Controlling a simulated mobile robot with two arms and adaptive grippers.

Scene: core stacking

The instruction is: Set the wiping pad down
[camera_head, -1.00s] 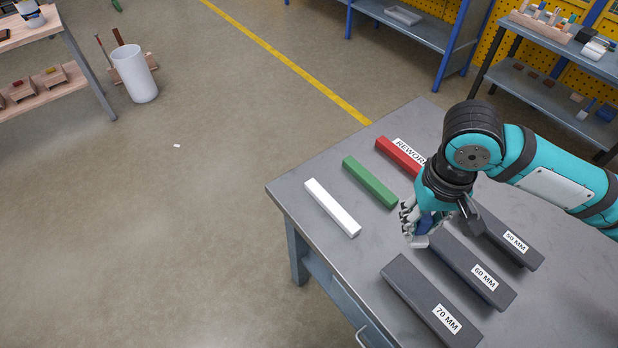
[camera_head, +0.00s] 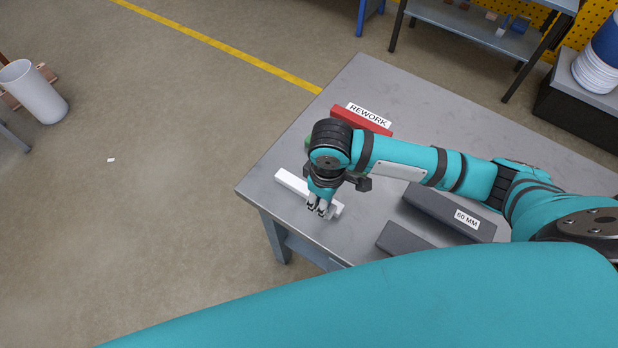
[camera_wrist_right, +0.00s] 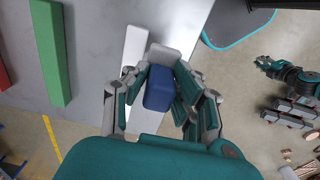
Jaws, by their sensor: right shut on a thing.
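My right gripper (camera_head: 318,210) is low over the table at the near end of the white bar (camera_head: 291,184). In the right wrist view its fingers (camera_wrist_right: 165,88) are shut around the blue grip (camera_wrist_right: 159,90) of the wiping pad, whose grey-white face (camera_wrist_right: 163,53) sticks out beyond the fingertips. The pad overlaps the white bar (camera_wrist_right: 136,44) in that view; whether it touches the bar or the table I cannot tell. A small teal and dark arm part (camera_wrist_right: 290,74), perhaps my left gripper, shows at the right wrist view's right edge; its jaws are unclear.
The red bar (camera_head: 345,115) lies by the REWORK label (camera_head: 368,115). The green bar (camera_wrist_right: 50,55) shows in the wrist view, mostly hidden in the head view. The 60 MM dark block (camera_head: 440,207) and another dark block (camera_head: 402,238) lie to the right. The table's back right (camera_head: 450,125) is clear.

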